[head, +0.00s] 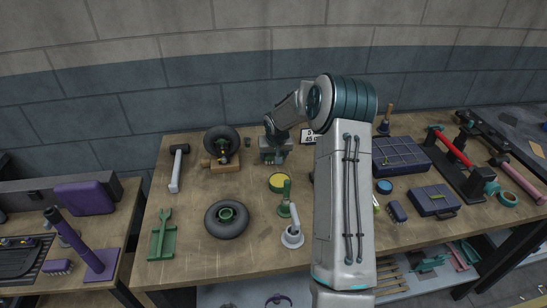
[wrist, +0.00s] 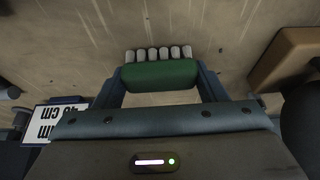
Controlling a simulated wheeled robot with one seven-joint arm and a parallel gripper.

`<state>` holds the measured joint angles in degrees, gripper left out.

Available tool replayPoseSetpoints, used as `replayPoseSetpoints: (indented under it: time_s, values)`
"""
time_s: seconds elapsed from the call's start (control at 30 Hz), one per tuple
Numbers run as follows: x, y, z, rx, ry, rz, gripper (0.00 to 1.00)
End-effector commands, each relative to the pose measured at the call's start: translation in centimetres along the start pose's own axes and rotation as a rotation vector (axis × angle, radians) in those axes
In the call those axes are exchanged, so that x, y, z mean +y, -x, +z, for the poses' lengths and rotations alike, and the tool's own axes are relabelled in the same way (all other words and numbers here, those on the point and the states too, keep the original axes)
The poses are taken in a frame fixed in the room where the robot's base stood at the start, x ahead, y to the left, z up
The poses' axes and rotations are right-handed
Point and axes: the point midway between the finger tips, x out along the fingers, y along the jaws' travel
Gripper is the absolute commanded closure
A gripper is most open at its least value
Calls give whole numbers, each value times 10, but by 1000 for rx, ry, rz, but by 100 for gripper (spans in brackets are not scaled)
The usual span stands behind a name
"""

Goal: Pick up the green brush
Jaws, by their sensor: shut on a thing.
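The green brush (wrist: 160,77) is between the two fingers of my gripper (wrist: 160,84) in the wrist view. Its rounded green body spans the gap, and a row of pale bristle tufts shows along its far side. My gripper is shut on it.
A small cm sign (head: 308,136) stands close by; it also shows in the wrist view (wrist: 60,120). A caster wheel on a wooden block (head: 222,165) is to the left. My arm hides part of the bench (head: 190,240).

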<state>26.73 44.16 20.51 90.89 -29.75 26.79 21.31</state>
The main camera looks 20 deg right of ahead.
Motion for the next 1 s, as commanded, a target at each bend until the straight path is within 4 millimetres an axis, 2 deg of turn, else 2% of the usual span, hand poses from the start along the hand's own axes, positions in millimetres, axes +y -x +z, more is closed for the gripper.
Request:
replayPoseSetpoints:
  time_s: [0.2,0.5,0.63,0.8,1.0]
  values:
    - [0,32,-14,6,-1,1,62]
    - [67,61,-44,4,-5,1,62]
    - [89,72,-54,2,-2,1,62]
    - [106,80,-63,1,-1,0,62]
    - [113,84,-66,0,1,0,62]
